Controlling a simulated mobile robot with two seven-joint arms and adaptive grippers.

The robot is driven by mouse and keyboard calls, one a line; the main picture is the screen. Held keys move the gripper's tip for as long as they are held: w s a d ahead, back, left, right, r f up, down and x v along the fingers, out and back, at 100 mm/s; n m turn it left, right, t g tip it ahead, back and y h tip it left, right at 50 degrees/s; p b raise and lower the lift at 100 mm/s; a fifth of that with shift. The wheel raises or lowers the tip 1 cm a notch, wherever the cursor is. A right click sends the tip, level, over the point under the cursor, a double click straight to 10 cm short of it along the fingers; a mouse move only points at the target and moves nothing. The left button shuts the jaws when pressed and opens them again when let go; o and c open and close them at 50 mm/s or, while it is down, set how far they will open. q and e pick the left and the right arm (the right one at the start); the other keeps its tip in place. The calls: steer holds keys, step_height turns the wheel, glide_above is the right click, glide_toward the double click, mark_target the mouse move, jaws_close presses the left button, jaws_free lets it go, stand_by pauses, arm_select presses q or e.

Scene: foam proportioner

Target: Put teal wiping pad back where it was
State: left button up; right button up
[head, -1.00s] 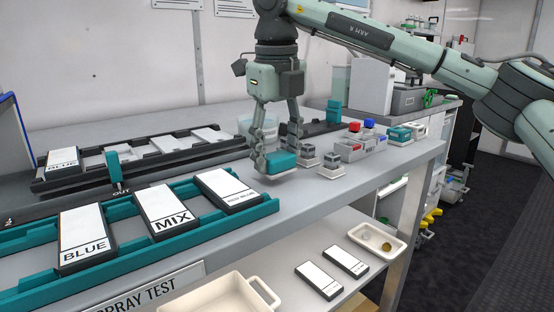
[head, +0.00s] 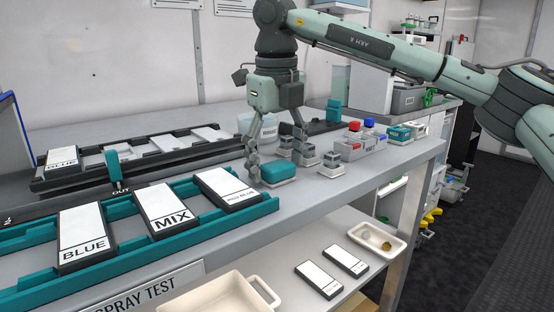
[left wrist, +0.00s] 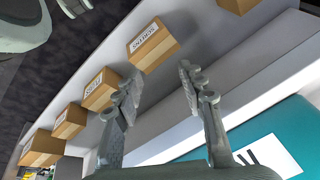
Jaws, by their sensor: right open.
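The teal wiping pad (head: 279,174) lies on the grey bench top, to the right of the teal rack, in the head view. My right gripper (head: 277,163) is open above and around it, with one finger at the pad's left side and the other behind its right side. I cannot tell whether a finger still touches the pad. My left gripper (left wrist: 158,80) shows only in the left wrist view, open with nothing between its fingers.
Small grey-white blocks (head: 332,163) stand close right of the pad. A holder with red and blue caps (head: 361,146) is behind them. The teal rack (head: 140,244) holds labelled plates. Cardboard boxes (left wrist: 153,46) line a shelf in the left wrist view.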

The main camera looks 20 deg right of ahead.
mark_target(277, 166)
steer(key=shift+r, duration=0.4)
steer(key=r, duration=0.6)
steer(key=shift+s+a+r, duration=0.15)
steer(key=shift+s, duration=0.2)
steer(key=shift+r, duration=0.3)
arm_select(q)
steer(key=shift+f, duration=0.7)
